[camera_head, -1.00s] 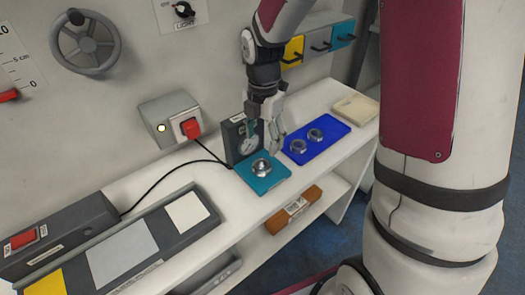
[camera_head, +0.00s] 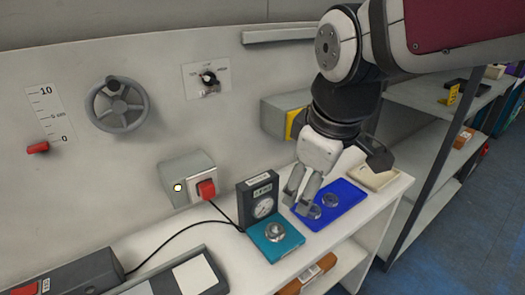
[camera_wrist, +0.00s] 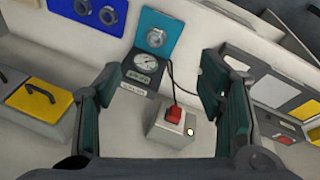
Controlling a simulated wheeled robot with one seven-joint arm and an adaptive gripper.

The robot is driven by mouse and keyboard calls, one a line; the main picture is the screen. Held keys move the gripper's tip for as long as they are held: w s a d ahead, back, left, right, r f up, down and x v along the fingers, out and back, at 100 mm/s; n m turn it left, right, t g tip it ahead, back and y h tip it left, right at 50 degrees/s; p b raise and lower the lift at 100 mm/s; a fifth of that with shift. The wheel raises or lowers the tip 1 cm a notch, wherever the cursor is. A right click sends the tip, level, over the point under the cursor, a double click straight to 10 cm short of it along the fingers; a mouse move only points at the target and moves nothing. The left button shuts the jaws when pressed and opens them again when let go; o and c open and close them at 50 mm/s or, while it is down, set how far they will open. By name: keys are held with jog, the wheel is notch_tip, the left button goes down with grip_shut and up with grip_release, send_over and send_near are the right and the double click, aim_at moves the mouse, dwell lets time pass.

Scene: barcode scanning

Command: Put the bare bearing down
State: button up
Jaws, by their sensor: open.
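A silver bearing (camera_head: 274,232) sits on the teal plate (camera_head: 292,243) in front of the dial gauge (camera_head: 263,207). Two more bearings, a left one (camera_head: 312,210) and a right one (camera_head: 330,199), lie on the blue mat (camera_head: 350,195). I cannot tell which bearing is the bare one. My gripper (camera_head: 297,199) is open and empty, and its fingers overlap the mat's left part in the head view. In the wrist view my open gripper (camera_wrist: 160,76) frames the gauge (camera_wrist: 146,64); the teal plate's bearing (camera_wrist: 155,38) and the blue mat (camera_wrist: 63,8) lie beyond it.
A grey box with a red button (camera_head: 206,189) stands left of the gauge, and a black cable runs along the bench. A cream tray (camera_head: 372,177) lies right of the mat. A brown box (camera_head: 307,275) is on the shelf below.

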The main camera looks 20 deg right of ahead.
jog(key=s+r+m+t, duration=0.1)
jog(key=s+m, duration=0.6)
jog(key=shift+r+m+t, duration=0.3)
jog(key=shift+a, duration=0.1)
dwell(1.1)
